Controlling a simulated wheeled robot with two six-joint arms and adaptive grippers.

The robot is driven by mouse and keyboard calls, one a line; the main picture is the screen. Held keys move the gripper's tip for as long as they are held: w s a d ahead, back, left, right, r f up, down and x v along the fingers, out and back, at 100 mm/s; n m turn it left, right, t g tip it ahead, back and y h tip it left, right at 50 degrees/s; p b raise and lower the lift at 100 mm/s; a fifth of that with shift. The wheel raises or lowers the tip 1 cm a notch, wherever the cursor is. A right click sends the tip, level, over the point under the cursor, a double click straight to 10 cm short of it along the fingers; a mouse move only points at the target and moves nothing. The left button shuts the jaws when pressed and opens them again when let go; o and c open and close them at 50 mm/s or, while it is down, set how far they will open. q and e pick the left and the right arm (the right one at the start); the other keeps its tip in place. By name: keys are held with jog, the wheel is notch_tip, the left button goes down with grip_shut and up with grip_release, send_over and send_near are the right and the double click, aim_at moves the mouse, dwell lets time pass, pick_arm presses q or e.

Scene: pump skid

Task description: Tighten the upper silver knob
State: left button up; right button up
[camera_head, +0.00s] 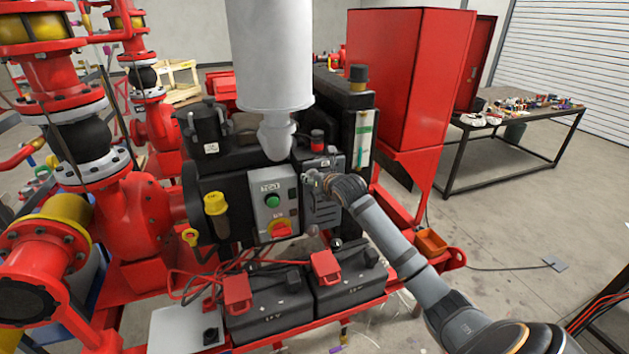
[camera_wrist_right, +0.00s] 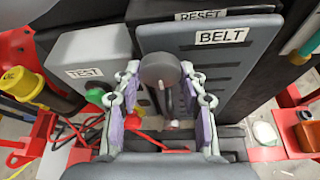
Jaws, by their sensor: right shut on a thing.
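The upper knob (camera_wrist_right: 160,69) is round and grey and sits on the grey panel marked BELT (camera_wrist_right: 226,65) in the right wrist view. My right gripper (camera_wrist_right: 159,72) is shut on this knob, with one finger on its left and one on its right. In the head view, my right gripper (camera_head: 314,182) is at the upper left part of the grey belt panel (camera_head: 325,213), and its fingers hide the knob there. My left gripper is in neither view.
Left of the belt panel is a grey box marked TEST (camera_head: 265,200) with a green button (camera_head: 272,201) and a red-and-yellow switch (camera_head: 281,229). Black batteries (camera_head: 270,304) with red cables sit below. A white cylinder (camera_head: 270,55) rises above the engine.

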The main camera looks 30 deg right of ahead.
jog(key=o, duration=1.2)
jog(key=shift+c, duration=0.2)
jog(key=v, duration=0.7)
jog(key=shift+s, duration=0.2)
